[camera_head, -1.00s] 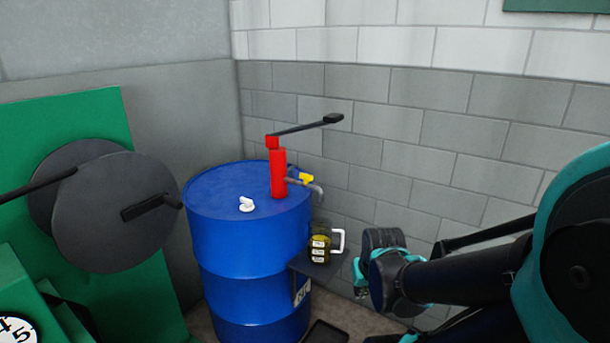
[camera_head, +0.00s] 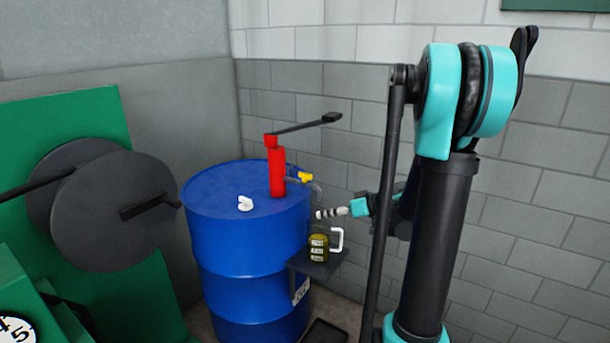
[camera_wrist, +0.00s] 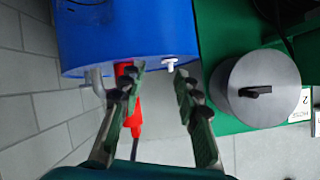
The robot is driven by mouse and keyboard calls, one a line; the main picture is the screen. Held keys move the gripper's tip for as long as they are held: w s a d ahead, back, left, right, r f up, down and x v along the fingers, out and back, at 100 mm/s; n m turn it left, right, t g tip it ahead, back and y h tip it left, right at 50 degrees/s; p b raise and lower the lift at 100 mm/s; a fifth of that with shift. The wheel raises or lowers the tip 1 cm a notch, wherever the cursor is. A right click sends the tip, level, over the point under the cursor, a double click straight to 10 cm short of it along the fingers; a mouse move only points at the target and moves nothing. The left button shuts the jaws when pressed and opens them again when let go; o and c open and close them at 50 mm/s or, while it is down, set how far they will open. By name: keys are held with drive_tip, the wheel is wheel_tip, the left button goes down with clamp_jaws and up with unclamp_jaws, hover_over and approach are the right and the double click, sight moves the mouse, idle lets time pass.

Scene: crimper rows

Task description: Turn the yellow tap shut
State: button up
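The yellow tap (camera_head: 305,176) sits on the grey spout (camera_head: 316,186) of the red pump (camera_head: 277,172), which stands on the blue drum (camera_head: 240,232). My gripper (camera_head: 321,213) is just to the right of and below the tap in the head view, apart from it there, pointing left. In the wrist view my gripper (camera_wrist: 159,78) has its two fingers spread with nothing between them. The red pump (camera_wrist: 134,112) shows partly behind the left finger, and the grey spout (camera_wrist: 95,84) lies left of that finger. I cannot make out the yellow tap in the wrist view.
A jug of yellowish liquid (camera_head: 319,244) stands on a small dark shelf (camera_head: 316,267) below the spout. A white cap (camera_head: 245,204) sits on the drum top. The pump's dark lever (camera_head: 305,125) reaches right. A grey wall (camera_head: 535,215) is behind; green machinery (camera_head: 95,108) stands left.

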sight(305, 174)
drive_tip(key=w+d+r+n+t+y, duration=0.4)
drive_tip(key=w+d+r, duration=0.1)
drive_tip(key=w+d, duration=0.35)
drive_tip(key=x, duration=1.8)
drive_tip(key=shift+s+a+r, duration=0.15)
drive_tip(key=shift+s+a, duration=0.05)
drive_tip(key=shift+c, duration=0.4)
clamp_jaws()
